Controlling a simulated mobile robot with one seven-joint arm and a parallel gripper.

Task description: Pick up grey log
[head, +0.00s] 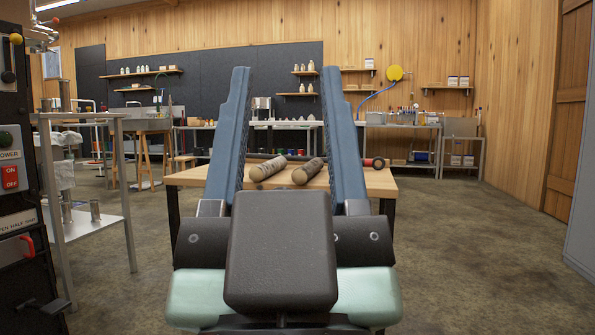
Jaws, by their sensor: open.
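My gripper (286,78) is open and empty, with its two long blue fingers pointing forward and wide apart. Two short logs lie on the wooden table (190,178) ahead, seen between the fingers. The left log (268,168) is paler, with a tan end. The right log (309,171) is darker and grey-brown, and looks the greyer of the two. It lies nearer the right finger in the picture. The logs are beyond the gripper, and nothing touches them. My gripper's body hides the table's front middle.
A dark rod with a red end (374,163) lies at the table's right. A metal rack (95,218) and a dark control panel (14,170) stand at the left. Benches and shelves line the back wall. The floor at right (475,250) is clear.

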